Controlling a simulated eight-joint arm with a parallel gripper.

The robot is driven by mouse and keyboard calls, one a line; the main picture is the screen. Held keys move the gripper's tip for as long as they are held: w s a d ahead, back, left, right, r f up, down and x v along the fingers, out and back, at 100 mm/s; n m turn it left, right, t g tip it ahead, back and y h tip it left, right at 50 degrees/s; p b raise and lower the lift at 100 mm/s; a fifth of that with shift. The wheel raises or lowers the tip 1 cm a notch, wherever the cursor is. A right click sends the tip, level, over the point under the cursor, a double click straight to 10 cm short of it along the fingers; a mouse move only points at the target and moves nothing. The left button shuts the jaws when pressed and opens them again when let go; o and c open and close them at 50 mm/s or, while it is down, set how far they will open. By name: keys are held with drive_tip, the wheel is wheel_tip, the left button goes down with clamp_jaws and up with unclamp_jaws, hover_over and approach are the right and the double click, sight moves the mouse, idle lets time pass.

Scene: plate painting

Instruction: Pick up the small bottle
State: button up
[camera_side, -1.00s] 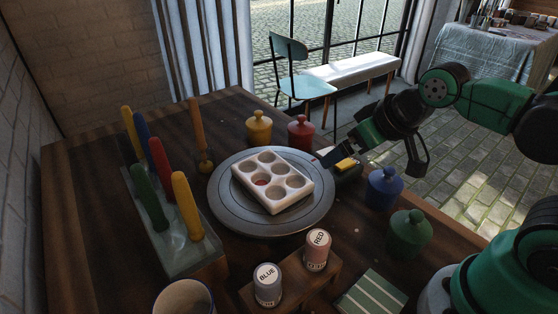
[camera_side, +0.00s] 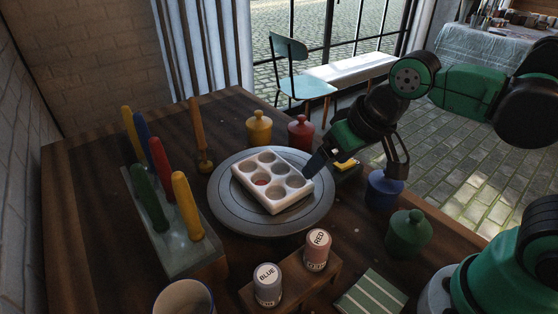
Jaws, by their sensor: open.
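Two small labelled paint bottles stand on a low wooden stand at the front: a grey one marked BLUE (camera_side: 268,288) and a pinkish one marked RED (camera_side: 317,252). The picture does not tell which is the small bottle. My gripper (camera_side: 357,169) is open and empty, its fingers spread wide. One finger hangs by the right edge of the white palette; the other is at the top of the blue lidded jar (camera_side: 383,194), and I cannot tell if they touch. My gripper is behind and to the right of both bottles, clear of them.
The white palette (camera_side: 294,198) with round wells lies on a grey turntable (camera_side: 232,217). Coloured tools stand in a grey block (camera_side: 178,262) at left. Yellow (camera_side: 259,128), red (camera_side: 301,133) and green (camera_side: 408,234) lidded jars ring the turntable. A striped green cloth (camera_side: 371,295) lies in front.

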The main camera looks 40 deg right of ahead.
sight(268, 275)
drive_tip(key=s+a+g, duration=0.2)
drive_tip(key=a, duration=0.3)
drive_tip(key=s+a+f+m+g, duration=0.1)
drive_tip(key=s+a, duration=0.1)
drive_tip(key=a, duration=0.3)
drive_tip(key=s+a+g+h, duration=0.1)
drive_tip(key=s+a+g, duration=0.1)
drive_tip(key=a, duration=0.4)
drive_tip(key=shift+s+f+g, duration=0.1)
drive_tip(key=shift+f+g, duration=0.2)
drive_tip(key=shift+f, duration=0.1)
drive_tip(key=shift+s+a+f, duration=0.1)
drive_tip(key=shift+f, duration=2.7)
drive_tip(key=shift+c, duration=0.2)
drive_tip(key=c, duration=0.9)
